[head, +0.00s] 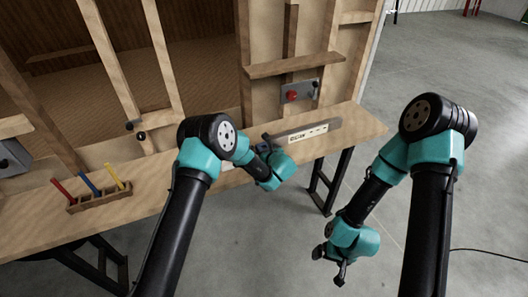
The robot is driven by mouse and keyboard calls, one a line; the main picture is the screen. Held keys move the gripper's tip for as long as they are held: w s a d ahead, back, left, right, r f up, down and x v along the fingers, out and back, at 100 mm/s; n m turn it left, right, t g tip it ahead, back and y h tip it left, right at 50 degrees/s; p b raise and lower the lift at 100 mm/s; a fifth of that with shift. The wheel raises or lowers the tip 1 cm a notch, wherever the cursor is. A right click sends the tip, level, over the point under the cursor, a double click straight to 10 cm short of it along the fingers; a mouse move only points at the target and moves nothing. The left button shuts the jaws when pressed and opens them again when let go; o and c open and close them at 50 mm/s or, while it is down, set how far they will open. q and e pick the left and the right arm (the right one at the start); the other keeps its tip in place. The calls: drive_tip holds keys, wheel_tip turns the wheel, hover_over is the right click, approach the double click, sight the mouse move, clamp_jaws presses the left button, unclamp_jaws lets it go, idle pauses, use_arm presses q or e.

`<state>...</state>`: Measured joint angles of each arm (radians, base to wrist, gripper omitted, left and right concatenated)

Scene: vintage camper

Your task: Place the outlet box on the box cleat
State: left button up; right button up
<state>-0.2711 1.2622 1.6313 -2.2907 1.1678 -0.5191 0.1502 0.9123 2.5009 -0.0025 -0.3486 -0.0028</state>
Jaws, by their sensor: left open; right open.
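A grey box with a dark round mark, which looks like the outlet box (14,158), is at the far left edge, partly cut off by the frame. A short wooden block (14,126) sits on the wall frame just above it; I cannot tell whether this is the box cleat. My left gripper (267,144) is open over the middle of the bench, beside a long grey bar with a pale label (309,133); its fingers are small and partly hidden by my wrist. My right gripper (330,262) is open and empty, low in front of the bench over the floor.
The wooden bench (110,218) runs along the stud wall. A wooden rack (100,202) with red, blue and yellow-handled tools stands on its left part. A grey plate with a red knob (292,96) is on the wall below a wooden ledge (295,65). Open floor lies right.

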sight(266, 146)
use_arm(q)
drive_tip(key=shift+c, duration=0.2)
drive_tip(key=c, duration=1.2)
drive_tip(key=shift+o, duration=0.2)
drive_tip(key=shift+r, duration=0.1)
drive_tip(key=shift+r, duration=0.4)
drive_tip(key=r, duration=0.2)
drive_tip(key=shift+s+r, duration=0.35)
drive_tip(key=shift+r, duration=0.05)
drive_tip(key=s+r, duration=0.1)
drive_tip(key=s, duration=1.4)
drive_tip(key=shift+s+r, duration=0.15)
drive_tip(key=shift+s, duration=0.05)
